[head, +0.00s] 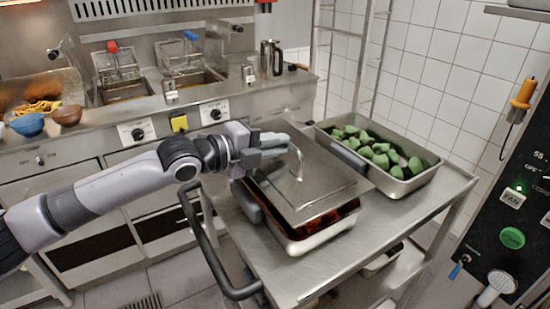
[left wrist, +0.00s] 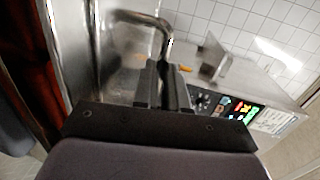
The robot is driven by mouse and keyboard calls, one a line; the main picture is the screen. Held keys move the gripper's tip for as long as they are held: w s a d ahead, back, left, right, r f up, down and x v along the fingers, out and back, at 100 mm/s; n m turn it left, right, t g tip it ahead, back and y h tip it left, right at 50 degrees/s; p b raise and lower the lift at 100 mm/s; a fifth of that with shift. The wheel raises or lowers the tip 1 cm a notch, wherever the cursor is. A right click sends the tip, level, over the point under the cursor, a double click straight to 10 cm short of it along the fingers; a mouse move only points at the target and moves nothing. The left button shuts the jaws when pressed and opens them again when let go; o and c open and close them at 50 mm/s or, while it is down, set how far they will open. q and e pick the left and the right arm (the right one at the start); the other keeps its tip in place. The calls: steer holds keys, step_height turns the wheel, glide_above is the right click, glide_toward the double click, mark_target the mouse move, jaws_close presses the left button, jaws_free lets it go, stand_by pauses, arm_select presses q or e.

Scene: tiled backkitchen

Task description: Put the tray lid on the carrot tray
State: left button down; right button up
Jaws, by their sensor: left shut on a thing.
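The steel tray lid (head: 325,185) is over the carrot tray (head: 315,241) on the steel cart. My left gripper (head: 280,146) is shut on the lid's bent handle (head: 298,163). In the left wrist view, the shut fingers (left wrist: 165,85) are at the handle (left wrist: 150,19), with the lid's steel surface beside them. Orange-red contents show in a gap along the near edge of the carrot tray, so the lid does not cover it fully there. Whether the lid's far edge touches the rim cannot be told. My right gripper is out of view.
A second steel tray with green pieces (head: 432,160) stands just behind and right of the lid. The cart (head: 335,275) has a dark handle rail (head: 212,250) at its left. Fryers and bowls line the counter behind. A black control panel (head: 515,190) is at the right.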

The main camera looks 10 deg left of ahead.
mark_target(276, 161)
arm_select(q)
steer(key=shift+f, duration=1.65)
steer(key=shift+f, duration=0.35)
steer(key=c, duration=1.2)
jaws_free()
steer(key=shift+r, duration=0.2)
steer(key=shift+s+a+r, duration=0.1)
steer(key=shift+a, duration=0.05)
steer(key=v, duration=1.1)
steer(key=shift+s+a+r+b, duration=0.15)
steer(key=shift+s+b, duration=0.2)
steer(key=shift+b, duration=0.05)
